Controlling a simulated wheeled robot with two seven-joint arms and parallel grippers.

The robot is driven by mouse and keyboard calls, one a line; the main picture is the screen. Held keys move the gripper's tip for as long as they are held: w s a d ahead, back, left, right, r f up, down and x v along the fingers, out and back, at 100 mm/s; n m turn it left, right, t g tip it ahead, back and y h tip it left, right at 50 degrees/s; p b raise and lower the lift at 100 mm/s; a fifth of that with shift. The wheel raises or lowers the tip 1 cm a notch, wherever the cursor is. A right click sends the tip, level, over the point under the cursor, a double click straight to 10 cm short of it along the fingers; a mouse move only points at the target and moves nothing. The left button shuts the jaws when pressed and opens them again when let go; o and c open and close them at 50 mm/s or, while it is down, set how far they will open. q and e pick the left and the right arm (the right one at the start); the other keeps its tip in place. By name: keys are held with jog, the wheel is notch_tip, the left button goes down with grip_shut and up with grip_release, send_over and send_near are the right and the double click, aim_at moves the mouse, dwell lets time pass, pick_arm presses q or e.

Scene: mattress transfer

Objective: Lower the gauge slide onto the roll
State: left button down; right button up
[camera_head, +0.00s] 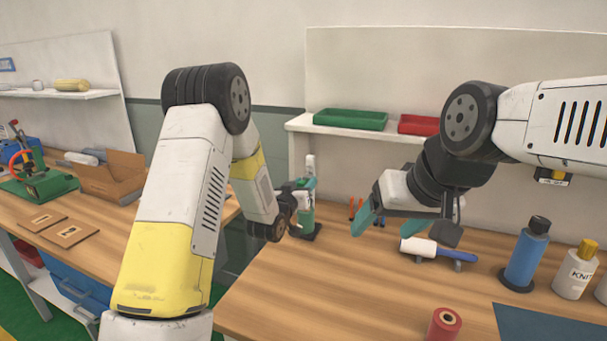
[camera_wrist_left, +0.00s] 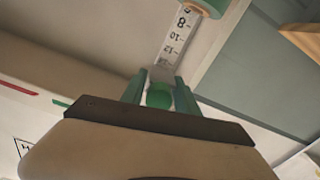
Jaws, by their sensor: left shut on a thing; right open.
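A gauge with a white upper part (camera_head: 309,162) and a dark base (camera_head: 307,232) stands at the back of the right-hand table. My left gripper (camera_head: 297,196) is at its left side, partly hiding it. In the left wrist view a numbered white scale (camera_wrist_left: 174,42) runs away between the green fingers. My left gripper (camera_wrist_left: 160,94) is shut on a green knob-like part (camera_wrist_left: 159,96), apparently of the gauge slide. A teal roll-like thing (camera_wrist_left: 208,6) is at that view's top edge. Whether the slide touches the roll cannot be seen. My right gripper (camera_head: 404,222) is open and empty above the table.
A white roller with a blue handle (camera_head: 430,248) lies below my right gripper. A red roll (camera_head: 443,323) stands at the front, with a blue bottle (camera_head: 526,255) and a white bottle (camera_head: 575,272) at right. Green (camera_head: 350,120) and red trays (camera_head: 418,125) sit on the shelf.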

pick_arm(q)
notch_tip(320, 180, down, 4)
jog(key=shift+f, duration=0.2)
jog(key=c, duration=1.1)
grip_release()
jog(key=shift+d, duration=0.1)
jog(key=shift+v, duration=3.95)
